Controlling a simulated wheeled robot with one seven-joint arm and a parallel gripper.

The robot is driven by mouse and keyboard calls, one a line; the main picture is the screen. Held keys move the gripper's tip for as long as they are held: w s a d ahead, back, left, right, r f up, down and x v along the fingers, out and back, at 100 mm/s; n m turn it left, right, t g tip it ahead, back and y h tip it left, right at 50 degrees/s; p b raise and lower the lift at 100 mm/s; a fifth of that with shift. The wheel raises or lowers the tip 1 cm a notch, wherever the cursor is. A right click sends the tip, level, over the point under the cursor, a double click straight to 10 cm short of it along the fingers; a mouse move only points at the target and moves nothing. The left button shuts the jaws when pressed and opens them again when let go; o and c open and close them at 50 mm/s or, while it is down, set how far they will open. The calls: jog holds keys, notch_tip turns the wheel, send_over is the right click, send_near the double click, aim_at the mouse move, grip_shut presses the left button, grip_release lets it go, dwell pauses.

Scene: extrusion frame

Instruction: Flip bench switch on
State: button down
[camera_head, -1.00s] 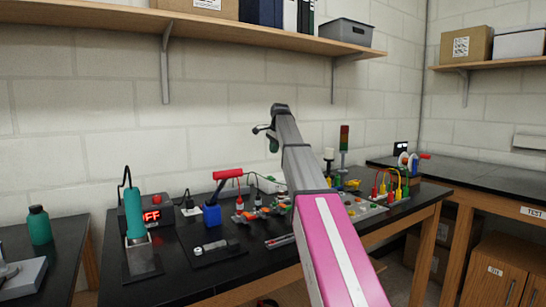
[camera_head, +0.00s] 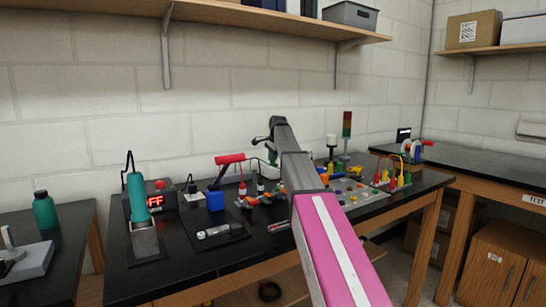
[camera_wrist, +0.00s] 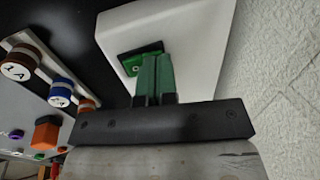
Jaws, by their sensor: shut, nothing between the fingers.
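My gripper (camera_head: 272,156) is in the head view above the back of the black bench (camera_head: 190,262), pointing down. In the wrist view its green fingers (camera_wrist: 152,60) are shut together with nothing between them. Their tips are over a white box (camera_wrist: 195,45) with a dark inset and a small green part (camera_wrist: 134,66), which looks like the switch. The fingers cover part of the inset; I cannot tell whether they touch it or which way the switch is set. In the head view my gripper and arm hide the spot below them.
The wrist view shows labelled round knobs (camera_wrist: 17,66) at left and a wall (camera_wrist: 275,80) close at right.

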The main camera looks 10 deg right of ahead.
aim_at(274, 164)
jog(key=shift+w+f, duration=0.1)
jog(key=shift+f, duration=0.1)
dwell(0.5)
jog(key=shift+s+d+r, duration=0.2)
jog(key=shift+s+d, duration=0.05)
jog(key=shift+s, duration=0.5)
notch_tip(274, 164, up, 14)
dwell(0.4)
